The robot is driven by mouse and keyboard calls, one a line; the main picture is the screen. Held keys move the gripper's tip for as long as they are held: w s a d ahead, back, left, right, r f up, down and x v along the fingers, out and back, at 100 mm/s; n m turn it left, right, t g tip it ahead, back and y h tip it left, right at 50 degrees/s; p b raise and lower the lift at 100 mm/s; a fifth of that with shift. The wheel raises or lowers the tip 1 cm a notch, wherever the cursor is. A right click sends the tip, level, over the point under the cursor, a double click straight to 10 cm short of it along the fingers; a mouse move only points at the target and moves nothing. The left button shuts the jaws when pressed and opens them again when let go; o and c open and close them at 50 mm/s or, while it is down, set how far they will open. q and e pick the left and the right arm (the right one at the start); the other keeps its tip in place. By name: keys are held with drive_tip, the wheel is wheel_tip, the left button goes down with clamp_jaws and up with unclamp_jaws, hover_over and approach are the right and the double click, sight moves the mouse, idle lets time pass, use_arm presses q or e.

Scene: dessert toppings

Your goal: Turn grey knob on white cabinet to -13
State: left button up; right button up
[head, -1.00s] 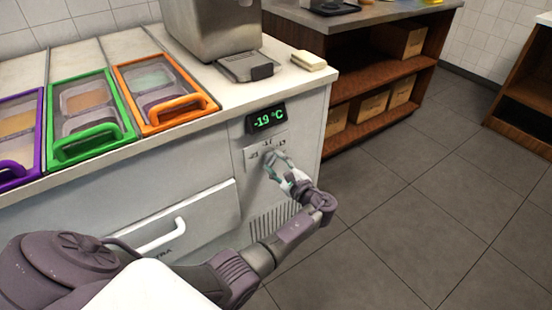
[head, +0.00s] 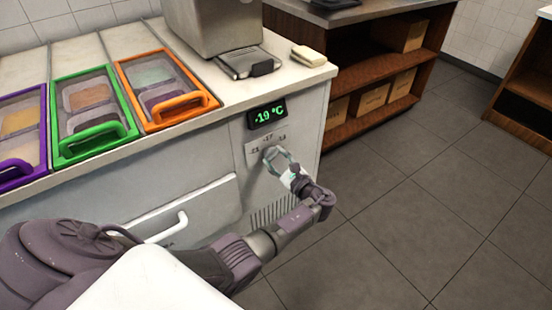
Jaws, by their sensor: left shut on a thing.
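The white cabinet (head: 212,143) stands at the centre, with a black display (head: 267,116) on its front that reads -19 °C in green. Below the display is a light dial plate with small number marks; one reads -17. The grey knob (head: 270,153) is on this plate, partly hidden by the fingers. My left gripper (head: 273,156) reaches in from below right and is shut on the knob. My right gripper is not in view.
Lidded topping bins with purple, green (head: 92,118) and orange (head: 166,88) frames line the cabinet top. A vent grille (head: 270,213) lies below the knob. Floor at right is clear.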

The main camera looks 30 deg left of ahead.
use_arm(q)
drive_tip(key=o, duration=1.2)
drive_tip(key=shift+w, duration=0.1)
drive_tip(key=shift+c, duration=0.2)
drive_tip(key=v, duration=1.2)
